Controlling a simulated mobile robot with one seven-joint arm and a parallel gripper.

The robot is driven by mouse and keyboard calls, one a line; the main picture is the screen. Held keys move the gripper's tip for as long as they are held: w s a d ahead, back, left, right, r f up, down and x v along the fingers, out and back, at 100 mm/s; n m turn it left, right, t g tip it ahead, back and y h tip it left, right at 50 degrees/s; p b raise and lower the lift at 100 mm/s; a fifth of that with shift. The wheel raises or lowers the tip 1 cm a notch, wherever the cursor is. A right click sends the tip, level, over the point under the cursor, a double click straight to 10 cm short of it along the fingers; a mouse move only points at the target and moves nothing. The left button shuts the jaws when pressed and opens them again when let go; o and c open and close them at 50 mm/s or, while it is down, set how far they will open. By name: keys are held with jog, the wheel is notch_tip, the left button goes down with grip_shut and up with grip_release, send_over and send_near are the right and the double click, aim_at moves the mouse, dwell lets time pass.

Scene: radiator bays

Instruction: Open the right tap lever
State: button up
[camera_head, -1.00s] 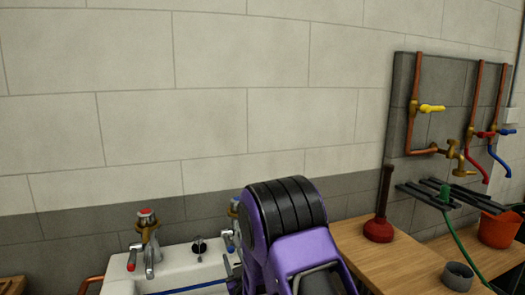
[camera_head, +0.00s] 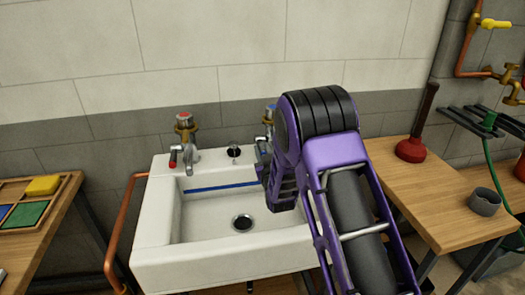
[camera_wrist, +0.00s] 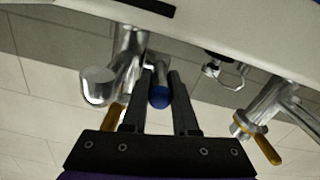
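The right tap (camera_head: 270,117), chrome and brass with a blue mark, stands at the sink's back right corner, partly hidden by my arm. The wrist view appears upside down and shows its chrome spout (camera_wrist: 98,86) and its lever with a blue end (camera_wrist: 159,97). My gripper (camera_wrist: 161,73) has its two dark fingers apart, one on each side of the lever. Narrow gaps seem to show beside the blue end; I cannot tell whether a finger touches it. In the head view my arm hides the fingertips. The left tap (camera_head: 185,142) has a red-ended lever.
The white sink (camera_head: 153,240) has a drain and a blue line on its back wall. A black plug knob (camera_head: 234,152) sits between the taps. A wooden table (camera_head: 440,205) at right holds a plunger (camera_head: 411,149) and a grey cup (camera_head: 485,201). A left table holds coloured blocks (camera_head: 43,185).

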aim_at(259, 139)
grip_shut()
jog(key=shift+r, duration=0.2)
dwell(1.1)
jog(key=shift+r+g+p, duration=0.4)
jog(key=shift+g+p, duration=0.1)
jog(key=shift+p, duration=0.25)
jog(key=r+g+p, duration=0.1)
jog(key=r+g+h+p, duration=0.1)
jog(key=g+p, duration=0.1)
jog(key=shift+w+p, duration=0.25)
jog(key=shift+p, duration=0.05)
jog(key=g+p, duration=0.1)
jog(key=r+g+h+p, duration=0.1)
jog(key=p, duration=0.1)
jog(key=shift+w+a+r+g, duration=0.15)
jog(key=shift+w+g, duration=0.25)
jog(key=shift+w+a+r+g+p, duration=0.15)
jog(key=shift+w+g+p, duration=0.15)
jog(key=shift+g+p, duration=0.7)
jog(key=shift+h, duration=0.3)
